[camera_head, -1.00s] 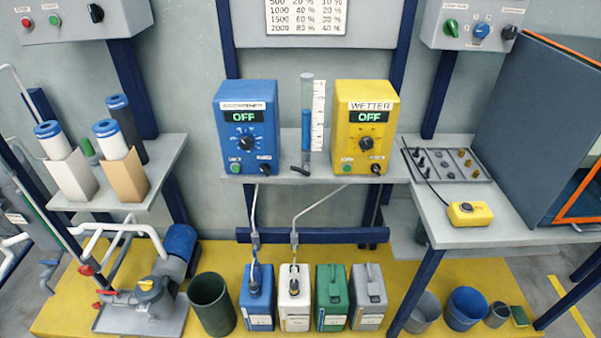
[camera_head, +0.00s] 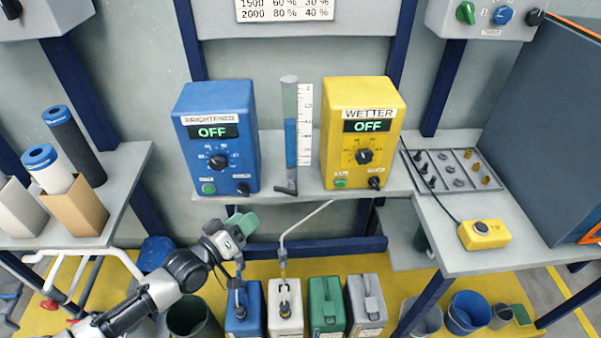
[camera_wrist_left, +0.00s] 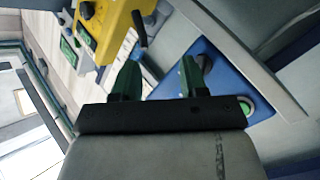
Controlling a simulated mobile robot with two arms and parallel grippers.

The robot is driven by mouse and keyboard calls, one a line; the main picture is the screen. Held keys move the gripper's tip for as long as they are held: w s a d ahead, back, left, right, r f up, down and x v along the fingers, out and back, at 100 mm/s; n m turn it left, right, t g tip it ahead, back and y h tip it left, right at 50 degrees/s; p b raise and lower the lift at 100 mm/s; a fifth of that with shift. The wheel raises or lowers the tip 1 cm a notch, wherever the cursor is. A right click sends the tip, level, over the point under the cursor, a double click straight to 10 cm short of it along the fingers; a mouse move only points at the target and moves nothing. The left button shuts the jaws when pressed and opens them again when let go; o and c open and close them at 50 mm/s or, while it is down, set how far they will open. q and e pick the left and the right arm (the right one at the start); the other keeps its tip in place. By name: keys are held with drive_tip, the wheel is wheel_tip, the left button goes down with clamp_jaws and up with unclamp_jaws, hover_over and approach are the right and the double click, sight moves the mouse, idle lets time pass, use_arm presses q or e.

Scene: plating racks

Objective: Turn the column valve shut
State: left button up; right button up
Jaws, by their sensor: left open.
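The clear column (camera_head: 291,130) stands between the two pump boxes, with blue liquid in its lower part and a white scale beside it. Its valve, a small black lever (camera_head: 286,188), sits at the column's foot and points sideways to the left. My left gripper (camera_head: 244,223) is below and left of the valve, in front of the shelf edge, apart from it. Its green fingers (camera_wrist_left: 160,80) are open and empty in the left wrist view. A dark lever in that view (camera_wrist_left: 140,28) may be the valve; I cannot tell for sure. My right gripper is out of view.
The blue brightener box (camera_head: 218,140) and yellow wetter box (camera_head: 362,135) flank the column closely, both reading OFF. Several jugs (camera_head: 326,305) stand below. A bent grey pipe (camera_head: 305,222) rises near my gripper. A yellow pendant (camera_head: 484,234) lies on the right table.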

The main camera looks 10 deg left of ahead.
sight(280, 189)
use_arm(q)
drive_tip(key=shift+h, duration=0.4)
drive_tip(key=w+d, duration=0.2)
drive_tip(key=w, duration=0.1)
drive_tip(key=w+d+r, duration=0.1)
drive_tip(key=w+d, duration=0.1)
drive_tip(key=w, duration=0.1)
drive_tip(key=w+d+r, duration=0.1)
drive_tip(key=w+d, duration=0.1)
drive_tip(key=w, duration=0.1)
drive_tip(key=shift+w+d+r, duration=0.2)
drive_tip(key=shift+w+r, duration=0.05)
drive_tip(key=shift+w, duration=0.1)
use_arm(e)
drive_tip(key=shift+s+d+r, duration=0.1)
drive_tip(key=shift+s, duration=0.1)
